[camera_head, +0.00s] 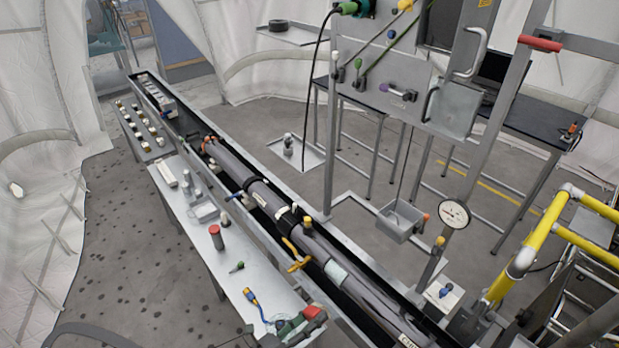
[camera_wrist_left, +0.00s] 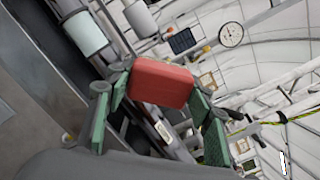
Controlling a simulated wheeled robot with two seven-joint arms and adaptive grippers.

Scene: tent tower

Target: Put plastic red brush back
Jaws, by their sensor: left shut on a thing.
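The red plastic brush (camera_head: 313,312) shows at the bottom of the head view as a small red block in my left gripper (camera_head: 298,325), low over the front end of the bench. In the left wrist view the brush (camera_wrist_left: 161,82) is a rounded red block between the green fingers of the left gripper (camera_wrist_left: 155,95), which is shut on it. No bristles can be made out. My right gripper is not in view.
A long metal bench (camera_head: 201,236) carries a red-topped cylinder (camera_head: 216,240), a small green-handled tool (camera_head: 237,267) and a blue-and-yellow tool (camera_head: 254,300). A trough with a long dark tube (camera_head: 316,246) runs alongside. Yellow pipes (camera_head: 530,245) stand at right.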

